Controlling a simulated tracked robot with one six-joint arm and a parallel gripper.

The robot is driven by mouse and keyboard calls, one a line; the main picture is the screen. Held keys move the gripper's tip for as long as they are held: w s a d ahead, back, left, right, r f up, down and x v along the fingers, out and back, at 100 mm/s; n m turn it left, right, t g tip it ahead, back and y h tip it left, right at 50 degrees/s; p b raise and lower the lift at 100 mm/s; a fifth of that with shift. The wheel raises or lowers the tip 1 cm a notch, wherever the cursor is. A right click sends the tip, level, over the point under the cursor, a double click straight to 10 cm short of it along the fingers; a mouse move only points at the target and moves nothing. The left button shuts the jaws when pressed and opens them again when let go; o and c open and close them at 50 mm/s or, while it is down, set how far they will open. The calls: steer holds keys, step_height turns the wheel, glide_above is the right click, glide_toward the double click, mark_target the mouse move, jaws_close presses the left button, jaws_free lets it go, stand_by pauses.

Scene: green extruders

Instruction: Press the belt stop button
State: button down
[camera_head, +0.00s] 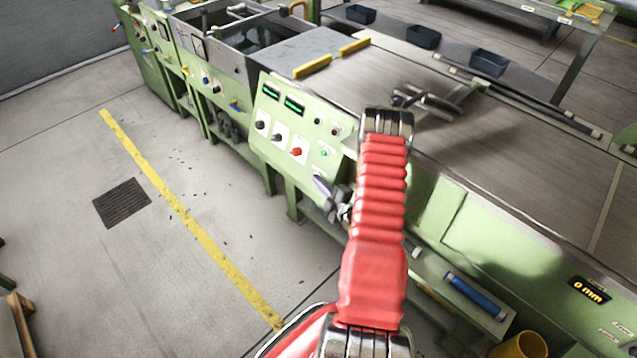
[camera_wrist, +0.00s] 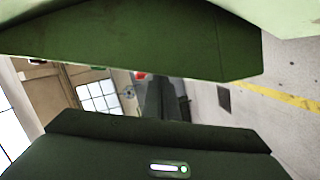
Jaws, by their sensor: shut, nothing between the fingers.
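A sloped light-green control panel (camera_head: 300,120) stands at the middle of the head view. Its red button (camera_head: 297,151) sits on a white plate, the only red one on this panel; its label is too small to read. The gap to the panel is hard to judge. In the wrist view, dark green surfaces fill the top and bottom, and a small red spot (camera_wrist: 140,75) shows between them; I cannot tell which button it is.
The panel also has black knobs (camera_head: 261,125), a green button (camera_head: 324,152) and two lit displays (camera_head: 271,92). A wide belt (camera_head: 520,150) runs behind my arm. A yellow floor line (camera_head: 190,218) and open floor lie left.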

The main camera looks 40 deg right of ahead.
steer(key=shift+s+d, duration=0.15)
steer(key=shift+d, duration=0.3)
steer(key=shift+a+r, duration=0.2)
steer(key=shift+a, duration=0.5)
steer(key=s+a+r, duration=0.1)
steer(key=s+a, duration=0.4)
steer(key=s, duration=0.4)
steer(key=shift+s+r, duration=0.3)
steer(key=shift+r, duration=0.1)
